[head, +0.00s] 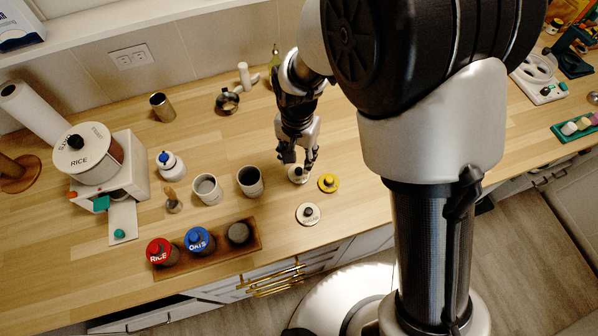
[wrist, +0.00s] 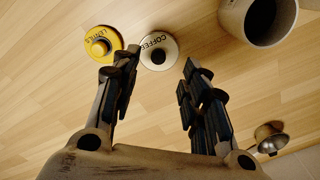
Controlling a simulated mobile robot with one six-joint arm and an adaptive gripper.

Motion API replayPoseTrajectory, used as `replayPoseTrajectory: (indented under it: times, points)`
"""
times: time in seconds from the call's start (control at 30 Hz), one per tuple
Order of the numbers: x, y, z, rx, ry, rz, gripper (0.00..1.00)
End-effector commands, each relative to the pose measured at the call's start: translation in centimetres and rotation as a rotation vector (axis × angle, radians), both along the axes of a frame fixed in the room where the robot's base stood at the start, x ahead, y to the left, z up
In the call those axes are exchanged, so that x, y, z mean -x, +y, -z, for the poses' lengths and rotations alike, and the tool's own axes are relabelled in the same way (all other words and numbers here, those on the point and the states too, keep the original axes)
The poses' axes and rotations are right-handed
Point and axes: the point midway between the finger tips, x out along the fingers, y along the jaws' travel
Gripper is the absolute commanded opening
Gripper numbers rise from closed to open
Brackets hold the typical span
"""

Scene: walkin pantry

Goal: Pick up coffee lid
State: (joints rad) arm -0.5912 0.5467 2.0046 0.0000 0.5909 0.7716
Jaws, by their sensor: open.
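The coffee lid (wrist: 158,40) is a round white disc lettered COFFEE with a dark knob. It lies on the wooden counter, ahead of and between my fingers in the wrist view. In the head view the coffee lid (head: 297,178) is partly hidden under my gripper (head: 299,161). My gripper (wrist: 160,68) is open and points down over the lid, with one finger on each side of it in the wrist view. Nothing is held between the fingers. Whether a finger touches the lid, I cannot tell.
A yellow lid (head: 329,184) lies close to the right of the coffee lid. Another white lid (head: 307,218) lies nearer the counter's front edge. Open canisters (head: 207,190) (head: 249,186) stand to the left. A wooden tray (head: 217,255) holds several canisters. Counter behind the lid is fairly clear.

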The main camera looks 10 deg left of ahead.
Motion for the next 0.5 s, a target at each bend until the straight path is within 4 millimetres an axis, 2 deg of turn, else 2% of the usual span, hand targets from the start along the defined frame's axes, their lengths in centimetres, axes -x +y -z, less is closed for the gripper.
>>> replayPoseTrajectory:
  times: [0.27,0.5]
  points:
    - [-0.1,-0.1,1.7,0.001,0.001,0.0,0.41]
    - [-0.2,-0.2,5.4,0.002,0.002,0.0,0.41]
